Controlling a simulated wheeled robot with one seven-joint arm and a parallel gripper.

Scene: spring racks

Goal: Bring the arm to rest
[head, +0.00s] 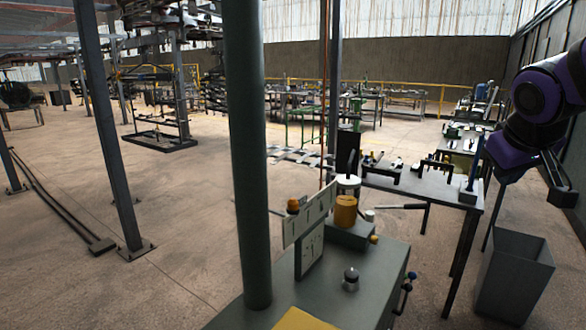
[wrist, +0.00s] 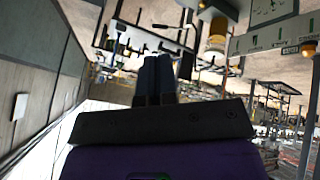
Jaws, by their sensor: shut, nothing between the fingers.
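My gripper (wrist: 156,62) shows in the wrist view, with its two dark fingers side by side and touching. Nothing is between them. My purple and black arm (head: 545,100) is folded at the right edge of the head view. Its lower end is raised above a grey open bin and to the right of a dark work table. The wrist view is upside down, and it shows no contact between the fingers and anything around them.
A grey machine cabinet (head: 345,285) with knobs and a sign plate stands in front, beside a thick green post (head: 248,150). The dark table (head: 420,185) holds tools. The grey bin (head: 515,275) stands at the lower right. Open floor (head: 180,220) lies to the left.

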